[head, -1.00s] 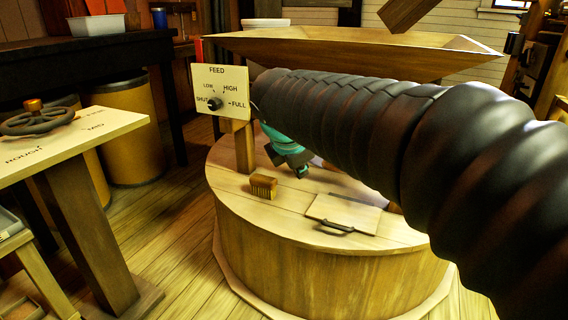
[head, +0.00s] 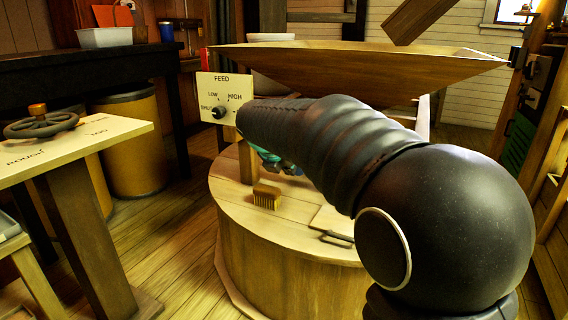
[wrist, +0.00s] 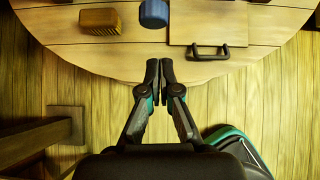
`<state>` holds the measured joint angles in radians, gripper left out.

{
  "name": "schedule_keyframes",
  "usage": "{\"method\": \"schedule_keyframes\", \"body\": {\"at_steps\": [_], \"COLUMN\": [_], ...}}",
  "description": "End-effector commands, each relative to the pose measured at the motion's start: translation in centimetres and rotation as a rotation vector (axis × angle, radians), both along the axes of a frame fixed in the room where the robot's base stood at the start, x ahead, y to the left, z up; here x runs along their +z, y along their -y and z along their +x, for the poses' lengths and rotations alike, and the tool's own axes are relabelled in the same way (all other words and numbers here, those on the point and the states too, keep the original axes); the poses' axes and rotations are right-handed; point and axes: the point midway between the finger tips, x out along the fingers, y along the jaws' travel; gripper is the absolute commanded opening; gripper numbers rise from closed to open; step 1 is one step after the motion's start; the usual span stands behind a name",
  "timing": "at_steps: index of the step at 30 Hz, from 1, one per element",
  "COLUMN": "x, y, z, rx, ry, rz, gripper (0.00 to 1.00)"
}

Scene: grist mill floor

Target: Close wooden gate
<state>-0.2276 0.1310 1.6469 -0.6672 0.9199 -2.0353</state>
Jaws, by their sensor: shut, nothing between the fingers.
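A flat wooden panel (wrist: 208,20) with a black handle lies on the round wooden casing's top; I take it for the gate but cannot tell for sure. Its handle (wrist: 210,50) is near the casing's rim. In the head view the panel (head: 332,219) is partly hidden by my arm. In the wrist view my gripper (wrist: 159,66) is shut and empty, near the rim, left of the handle and apart from it. In the head view my gripper is mostly hidden behind my arm; only a teal part shows.
Behind are a feed sign with a knob (head: 225,98) and a wide wooden hopper (head: 350,65). A table with a handwheel (head: 41,124) is at left. Open floor lies between.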

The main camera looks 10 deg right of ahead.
Motion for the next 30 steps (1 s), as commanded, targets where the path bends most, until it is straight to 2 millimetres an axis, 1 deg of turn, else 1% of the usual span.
{"method": "schedule_keyframes", "body": {"at_steps": [1,3,7,12,16,26,30], "x": [-1.0,-1.8,-1.7,-1.7,-1.8,-1.7,-1.3], "y": [0.5,0.9,2.0,2.7,2.9,3.0,3.8], "z": [0.6,1.2,2.9,4.1,4.4,4.4,4.9], "rx": [-0.002,-0.002,-0.003,-0.001,0.000,0.000,-0.003], "ry": [-0.001,-0.002,0.001,0.001,0.000,0.001,-0.001], "rz": [0.000,0.000,0.001,0.002,0.002,0.001,0.000], "gripper": [0.00,0.00,0.00,0.00,0.00,0.00,0.00]}}
